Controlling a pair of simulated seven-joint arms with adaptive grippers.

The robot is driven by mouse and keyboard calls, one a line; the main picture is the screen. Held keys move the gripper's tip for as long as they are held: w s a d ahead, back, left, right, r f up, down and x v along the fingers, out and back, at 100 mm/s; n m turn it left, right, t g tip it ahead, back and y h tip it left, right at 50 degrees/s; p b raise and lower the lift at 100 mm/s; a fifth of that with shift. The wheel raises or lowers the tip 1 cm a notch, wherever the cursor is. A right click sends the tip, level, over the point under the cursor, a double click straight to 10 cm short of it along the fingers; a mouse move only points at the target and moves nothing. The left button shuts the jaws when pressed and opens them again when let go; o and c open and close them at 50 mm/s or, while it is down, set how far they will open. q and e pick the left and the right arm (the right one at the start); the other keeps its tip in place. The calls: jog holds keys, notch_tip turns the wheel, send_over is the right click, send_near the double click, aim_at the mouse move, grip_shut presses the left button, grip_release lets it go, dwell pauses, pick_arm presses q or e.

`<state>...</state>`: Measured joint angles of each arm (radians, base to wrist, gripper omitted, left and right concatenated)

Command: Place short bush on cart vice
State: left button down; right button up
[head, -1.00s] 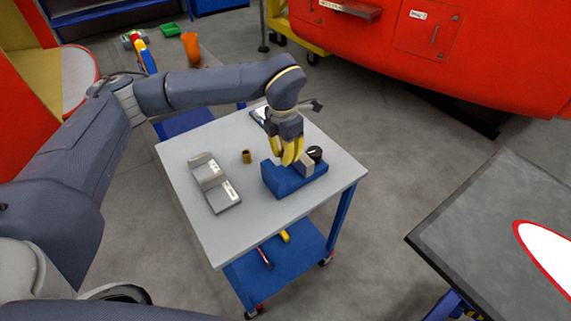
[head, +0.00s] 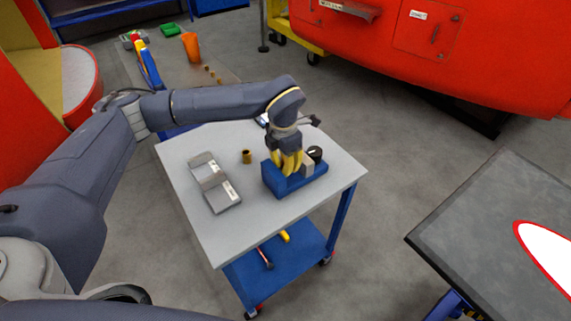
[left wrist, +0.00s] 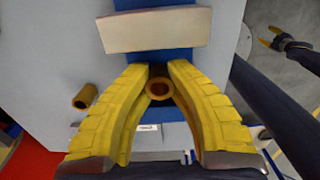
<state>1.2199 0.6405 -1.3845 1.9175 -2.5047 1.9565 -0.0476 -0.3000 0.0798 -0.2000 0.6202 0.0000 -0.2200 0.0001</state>
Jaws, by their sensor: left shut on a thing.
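My left gripper (head: 287,170) points down over the blue vice (head: 287,187) on the cart. In the left wrist view its yellow fingers are shut on a short brass bush (left wrist: 159,88), a small ring seen end-on between the tips. The bush is above the blue vice body, close to the pale jaw block; I cannot tell whether it touches the vice. In the head view the fingers hide this bush. My right gripper (left wrist: 269,37) shows small at the top right of the left wrist view, fingers apart and empty.
An orange cup (head: 191,47) stands on a table behind.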

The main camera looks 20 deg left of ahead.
pick_arm(q)
jog(key=shift+f, duration=0.5)
jog(key=c, duration=1.3)
grip_release()
jog(key=shift+c, duration=0.2)
jog(key=shift+r, duration=0.1)
notch_tip(320, 180, up, 13)
jog(key=shift+s+a, duration=0.15)
jog(key=shift+s, duration=0.05)
